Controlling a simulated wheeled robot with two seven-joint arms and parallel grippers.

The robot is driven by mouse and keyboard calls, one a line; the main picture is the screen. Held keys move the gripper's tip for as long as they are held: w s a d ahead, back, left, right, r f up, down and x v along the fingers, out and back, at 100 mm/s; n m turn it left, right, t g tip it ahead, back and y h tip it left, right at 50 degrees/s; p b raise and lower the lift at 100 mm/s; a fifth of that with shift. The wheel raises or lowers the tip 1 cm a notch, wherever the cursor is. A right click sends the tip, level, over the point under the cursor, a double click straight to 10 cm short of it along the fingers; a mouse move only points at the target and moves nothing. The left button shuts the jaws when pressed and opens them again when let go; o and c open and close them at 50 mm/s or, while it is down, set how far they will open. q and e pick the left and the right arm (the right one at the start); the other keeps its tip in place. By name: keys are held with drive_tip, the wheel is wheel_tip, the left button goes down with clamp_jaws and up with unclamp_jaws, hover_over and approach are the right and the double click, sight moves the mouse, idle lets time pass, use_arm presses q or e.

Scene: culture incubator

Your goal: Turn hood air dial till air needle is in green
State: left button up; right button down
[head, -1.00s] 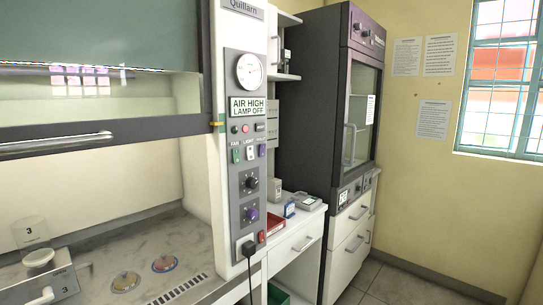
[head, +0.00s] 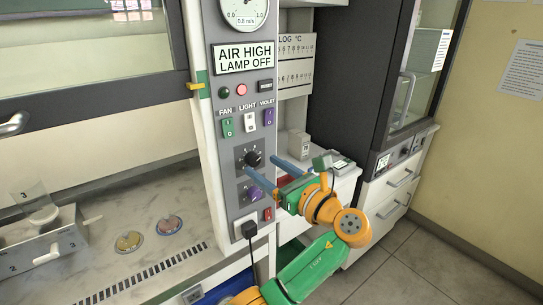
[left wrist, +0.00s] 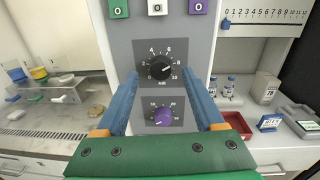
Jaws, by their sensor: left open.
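The black air dial (head: 252,159) is on the hood's grey control panel, above a purple dial (head: 254,194). In the left wrist view the air dial (left wrist: 160,68) has a numbered scale, and its pale mark points toward the upper right. The air gauge (head: 243,12) is cut off at the top of the head view; its needle and green zone cannot be made out. A sign (head: 243,57) reads AIR HIGH, LAMP OFF. My left gripper (head: 263,167) is open, its blue fingers pointing at the panel on either side of the air dial. Contact cannot be told.
Fan, light and violet switches (head: 249,121) sit above the dial. A black plug (head: 249,230) with a cord is below. The hood sash (head: 90,100) is at left, over a bench with dishes. A dark cabinet (head: 352,95) stands at right; floor is clear beside it.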

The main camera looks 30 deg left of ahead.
sight(253, 160)
use_arm(q)
drive_tip(key=shift+w+a+r, duration=0.1)
drive_tip(key=shift+a, duration=1.15)
drive_tip(key=shift+w+a, duration=0.1)
drive_tip(key=shift+w, duration=0.15)
drive_tip(key=shift+w+f, duration=0.2)
drive_tip(key=shift+w, duration=0.05)
drive_tip(key=shift+s, duration=0.15)
clamp_jaws()
